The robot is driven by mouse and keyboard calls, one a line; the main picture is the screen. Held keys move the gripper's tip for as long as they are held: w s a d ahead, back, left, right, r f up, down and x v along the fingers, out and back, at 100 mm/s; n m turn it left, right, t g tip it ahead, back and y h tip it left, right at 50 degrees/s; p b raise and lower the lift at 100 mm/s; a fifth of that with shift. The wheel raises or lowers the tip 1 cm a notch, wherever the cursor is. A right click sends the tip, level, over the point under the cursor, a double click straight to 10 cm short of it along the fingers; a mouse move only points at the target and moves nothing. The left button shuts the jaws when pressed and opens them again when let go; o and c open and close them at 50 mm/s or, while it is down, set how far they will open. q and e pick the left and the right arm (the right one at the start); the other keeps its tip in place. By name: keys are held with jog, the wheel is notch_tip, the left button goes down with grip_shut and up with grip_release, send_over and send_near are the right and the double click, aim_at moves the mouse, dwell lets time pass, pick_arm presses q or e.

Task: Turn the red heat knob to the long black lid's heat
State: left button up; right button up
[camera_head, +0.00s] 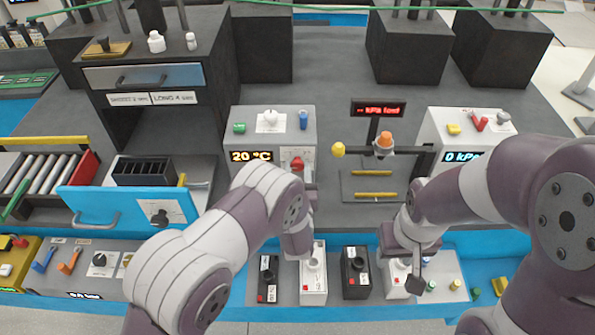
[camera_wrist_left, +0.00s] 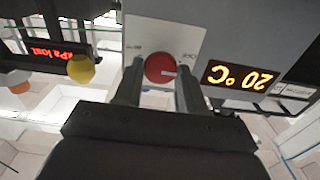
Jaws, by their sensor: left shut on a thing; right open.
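The red heat knob (camera_head: 297,163) is on the front of a grey heater box (camera_head: 274,126), whose display (camera_head: 251,156) reads 20 °C. In the left wrist view, the knob (camera_wrist_left: 160,69) sits between the fingers of my left gripper (camera_wrist_left: 160,80), which is shut on it. The knob's white mark points to the right there. In the head view my left arm hides most of that gripper. My right gripper (camera_head: 414,268) is open over the front row, by a white battery (camera_head: 396,284). I cannot tell which thing is the long black lid.
White labels (camera_head: 152,98) on the left cabinet show "SHORT" and "LONG"; the rest is too small to read surely. Black (camera_head: 355,272) and white (camera_head: 313,283) batteries stand in the front row. A box reading 0 kPa (camera_head: 462,157) stands right. A blue drawer (camera_head: 130,205) protrudes left.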

pick_arm(q)
jog(key=m+b, duration=0.1)
jog(key=m, duration=0.3)
jog(key=shift+f, duration=0.1)
jog(key=m+b, duration=0.1)
jog(key=m, duration=0.3)
jog(key=shift+d+m, duration=0.15)
jog(key=shift+m, duration=0.15)
jog(key=m, duration=0.4)
jog(key=shift+m+b, duration=0.3)
jog(key=shift+b, duration=0.05)
jog(key=shift+f+m, duration=0.2)
jog(key=shift+m, duration=2)
jog(key=o, duration=1)
jog(key=shift+s, duration=0.1)
jog(key=shift+d+r, duration=0.1)
